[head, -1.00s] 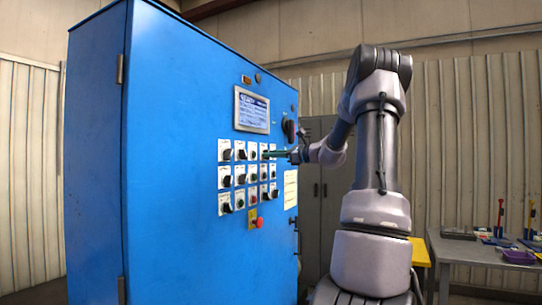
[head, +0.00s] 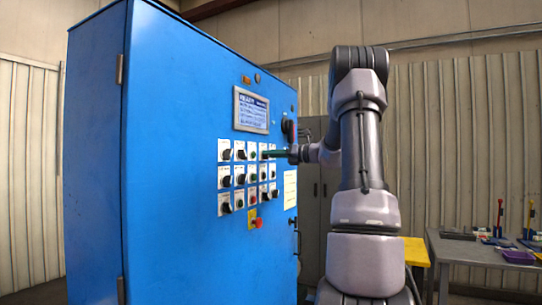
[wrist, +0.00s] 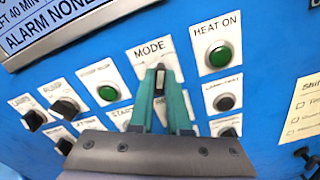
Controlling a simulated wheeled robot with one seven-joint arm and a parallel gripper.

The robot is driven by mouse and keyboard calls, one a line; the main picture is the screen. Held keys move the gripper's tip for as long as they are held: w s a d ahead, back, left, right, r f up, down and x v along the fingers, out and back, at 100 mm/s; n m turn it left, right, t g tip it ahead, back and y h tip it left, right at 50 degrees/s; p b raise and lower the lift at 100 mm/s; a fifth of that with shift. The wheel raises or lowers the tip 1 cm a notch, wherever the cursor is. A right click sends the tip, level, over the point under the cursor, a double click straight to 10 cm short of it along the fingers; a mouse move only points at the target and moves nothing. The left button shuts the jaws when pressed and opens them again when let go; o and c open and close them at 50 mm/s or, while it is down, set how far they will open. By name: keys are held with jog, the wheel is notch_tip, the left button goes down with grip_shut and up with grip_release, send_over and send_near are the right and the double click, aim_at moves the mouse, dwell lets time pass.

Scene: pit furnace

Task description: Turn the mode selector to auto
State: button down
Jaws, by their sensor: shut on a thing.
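The mode selector (wrist: 160,80) is a dark knob with a pale mark on its plate labelled MODE, seen at the centre of the wrist view. My gripper (wrist: 161,92) has its two teal fingers on either side of the knob, shut on it. The fingers hide the lower part of the plate, so I cannot read its position words. In the head view my gripper (head: 269,154) reaches the blue cabinet's panel from the right, and the knob itself is hidden there.
A green HEAT ON button (wrist: 218,58) is right of the selector, and another green button (wrist: 108,93) is left. Several switches surround them. A display (head: 251,110) sits above; a red emergency stop (head: 257,222) sits below. A workbench (head: 480,250) stands at right.

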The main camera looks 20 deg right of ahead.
jog(key=shift+m, duration=0.6)
jog(key=c, duration=0.9)
grip_release()
jog(key=v, duration=1)
jog(key=shift+s+d, duration=0.3)
